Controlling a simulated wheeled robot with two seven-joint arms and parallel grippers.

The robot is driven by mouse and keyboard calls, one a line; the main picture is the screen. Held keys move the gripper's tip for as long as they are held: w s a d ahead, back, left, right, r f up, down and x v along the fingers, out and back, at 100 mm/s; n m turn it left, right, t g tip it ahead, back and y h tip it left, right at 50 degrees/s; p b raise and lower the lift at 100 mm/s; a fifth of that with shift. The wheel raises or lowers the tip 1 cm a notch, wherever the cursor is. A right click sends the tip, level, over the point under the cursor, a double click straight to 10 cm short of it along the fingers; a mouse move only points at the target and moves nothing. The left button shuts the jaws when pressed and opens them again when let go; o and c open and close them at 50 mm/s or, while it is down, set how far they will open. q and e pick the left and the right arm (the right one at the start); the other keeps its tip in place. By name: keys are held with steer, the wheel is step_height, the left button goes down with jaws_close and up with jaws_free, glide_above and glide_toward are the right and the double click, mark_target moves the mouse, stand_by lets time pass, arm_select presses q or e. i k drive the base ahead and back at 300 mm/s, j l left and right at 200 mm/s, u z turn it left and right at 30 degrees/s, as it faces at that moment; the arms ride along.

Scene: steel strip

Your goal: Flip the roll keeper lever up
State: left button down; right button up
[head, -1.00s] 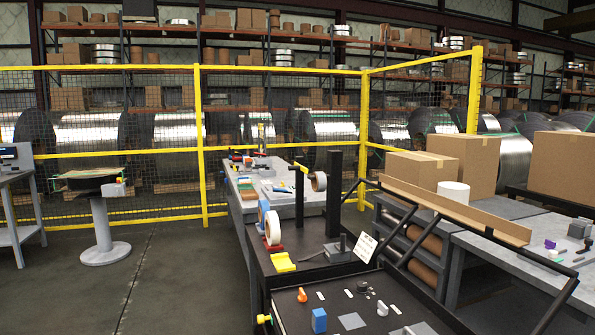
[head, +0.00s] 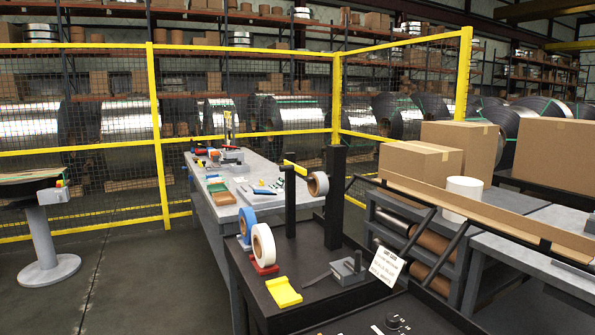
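A yellow lever (head: 296,168) sits between two black uprights on the dark bench. It looks like the roll keeper lever, and it slopes slightly down to the right. A roll with a pale rim (head: 318,184) hangs just below its right end, beside the taller black post (head: 335,195). The shorter black post (head: 290,200) stands at the lever's left. How the lever joins the posts is too small to tell. Neither of my grippers is in view.
The dark bench (head: 315,265) carries a white tape roll (head: 263,245), a yellow block (head: 283,292), a grey metal block (head: 348,270) and a sign card (head: 387,266). A grey table (head: 225,205) stands behind. A sloped rail (head: 470,212) and boxes are right. Open floor (head: 140,285) lies left.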

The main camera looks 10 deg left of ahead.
mark_target(287, 168)
steer(key=i+j+z, duration=0.1)
steer(key=j, duration=0.25)
steer(key=i+j, duration=0.25)
steer(key=i+j+z, duration=0.15)
steer(key=j, duration=0.3)
steer(key=i+j, duration=0.2)
steer(key=j, duration=0.15)
steer(key=i+j+z, duration=0.15)
steer(key=j, duration=0.2)
steer(key=i+j, duration=0.1)
steer(key=j, duration=0.3)
steer(key=i+j+z, duration=0.15)
steer(key=j, duration=0.25)
